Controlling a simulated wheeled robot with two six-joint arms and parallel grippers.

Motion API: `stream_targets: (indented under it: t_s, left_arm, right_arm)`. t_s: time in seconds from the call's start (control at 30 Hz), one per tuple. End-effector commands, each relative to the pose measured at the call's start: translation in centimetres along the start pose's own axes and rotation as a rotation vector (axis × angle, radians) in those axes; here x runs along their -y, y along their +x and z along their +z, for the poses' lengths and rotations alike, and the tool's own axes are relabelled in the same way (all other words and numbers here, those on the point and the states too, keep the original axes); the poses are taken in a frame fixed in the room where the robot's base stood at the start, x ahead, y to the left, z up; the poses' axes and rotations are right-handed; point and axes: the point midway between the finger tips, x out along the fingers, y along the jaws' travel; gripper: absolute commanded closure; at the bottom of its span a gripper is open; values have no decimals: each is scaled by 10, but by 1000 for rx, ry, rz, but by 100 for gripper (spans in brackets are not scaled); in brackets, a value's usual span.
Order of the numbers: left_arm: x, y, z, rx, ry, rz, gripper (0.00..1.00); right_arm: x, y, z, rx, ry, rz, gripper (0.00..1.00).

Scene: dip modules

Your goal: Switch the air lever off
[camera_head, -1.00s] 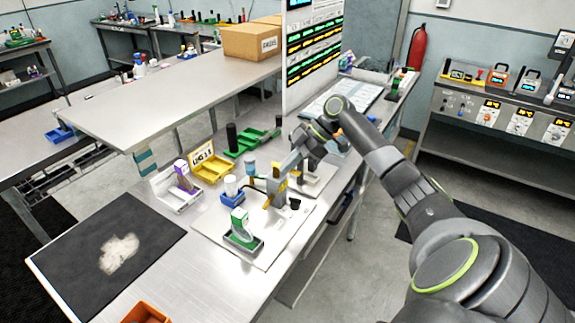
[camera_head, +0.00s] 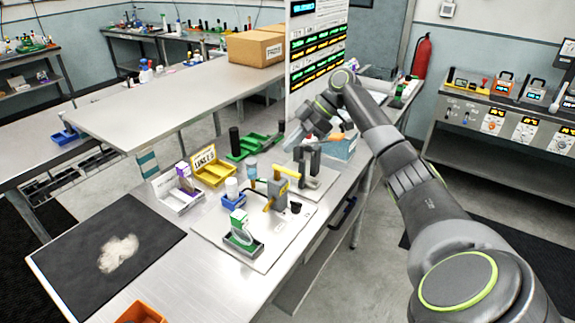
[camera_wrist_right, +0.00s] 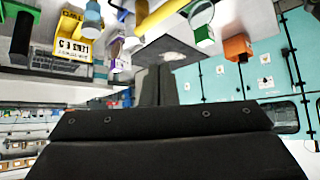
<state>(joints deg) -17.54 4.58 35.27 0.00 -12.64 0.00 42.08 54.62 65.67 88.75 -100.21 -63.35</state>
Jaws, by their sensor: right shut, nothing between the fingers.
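A grey block-shaped fixture (camera_head: 278,198) stands on a pale plate on the bench in the head view. Yellow bars sit on it, and the yellow bar on its top (camera_head: 287,172) looks like the air lever. Which way its off position lies I cannot tell. My right gripper (camera_head: 291,147) is above and behind the fixture, apart from it, its fingers pointing down and left. In the right wrist view its fingers (camera_wrist_right: 157,86) are shut with nothing between them. A yellow bar (camera_wrist_right: 160,15) shows beyond them at the top. My left gripper is out of view.
A black mat (camera_head: 70,265) lies at the left.

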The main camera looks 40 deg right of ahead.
Motion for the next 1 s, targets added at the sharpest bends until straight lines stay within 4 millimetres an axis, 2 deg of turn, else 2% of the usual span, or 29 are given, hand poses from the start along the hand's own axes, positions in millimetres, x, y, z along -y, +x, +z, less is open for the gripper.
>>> stream_targets:
  t_s: [0.1, 0.2, 0.53, 1.0]
  left_arm:
    - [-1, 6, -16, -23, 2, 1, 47]
    - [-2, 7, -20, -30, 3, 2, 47]
    - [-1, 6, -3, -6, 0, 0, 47]
    - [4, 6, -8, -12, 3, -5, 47]
  right_arm:
    - [-5, -9, -1, 0, 0, 1, 100]
    - [-7, -14, -2, 0, 0, 0, 100]
    - [-8, -16, -3, 0, 0, -2, 100]
    - [-8, -16, -2, 1, 0, -2, 100]
